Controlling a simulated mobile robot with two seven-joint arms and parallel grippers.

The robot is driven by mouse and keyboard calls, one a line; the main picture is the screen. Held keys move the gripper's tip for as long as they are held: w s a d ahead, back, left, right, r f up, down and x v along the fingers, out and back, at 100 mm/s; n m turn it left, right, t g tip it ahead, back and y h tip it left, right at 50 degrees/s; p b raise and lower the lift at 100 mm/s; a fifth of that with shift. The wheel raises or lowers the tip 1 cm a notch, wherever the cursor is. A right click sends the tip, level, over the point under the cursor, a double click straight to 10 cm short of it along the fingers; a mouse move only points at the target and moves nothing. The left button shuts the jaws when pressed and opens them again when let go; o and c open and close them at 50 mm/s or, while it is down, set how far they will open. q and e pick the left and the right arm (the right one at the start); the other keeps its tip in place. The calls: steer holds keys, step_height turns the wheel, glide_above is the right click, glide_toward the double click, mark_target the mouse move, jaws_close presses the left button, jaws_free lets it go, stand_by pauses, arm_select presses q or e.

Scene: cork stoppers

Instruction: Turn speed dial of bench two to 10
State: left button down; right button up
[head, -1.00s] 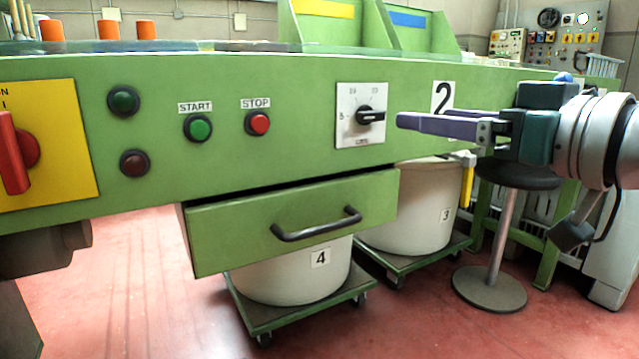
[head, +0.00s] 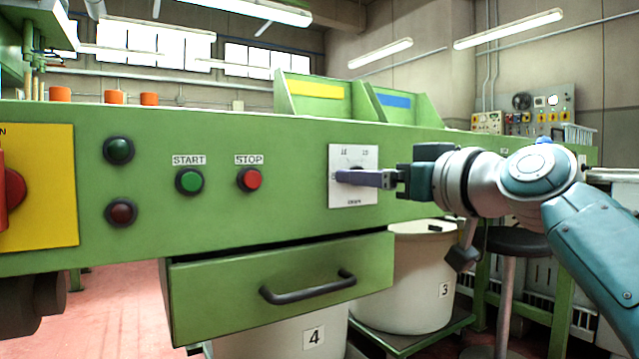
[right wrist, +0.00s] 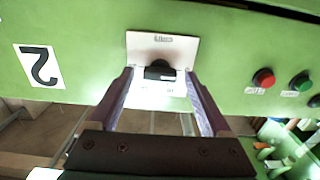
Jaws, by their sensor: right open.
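The speed dial's white plate (head: 368,157) is on the green bench front, right of the STOP button. Its black knob is mostly hidden behind my fingers in the head view. In the right wrist view the black knob (right wrist: 158,70) sits in front of the white plate (right wrist: 140,45). My right gripper (head: 362,178) is open at the dial. In the right wrist view its two purple fingers (right wrist: 159,78) stand one on each side of the knob, with gaps visible. I cannot read the knob's setting. The "2" label (right wrist: 38,66) shows beside the dial. My left gripper is not in view.
A green START button (head: 189,181) and a red STOP button (head: 249,179) are left of the dial. A drawer (head: 280,290) with a dark handle juts out below. A white bin (head: 410,280) marked 3 and a stool (head: 515,241) stand below my right arm.

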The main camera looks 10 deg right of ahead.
steer(key=shift+c, duration=0.2)
jaws_close()
stand_by(0.6)
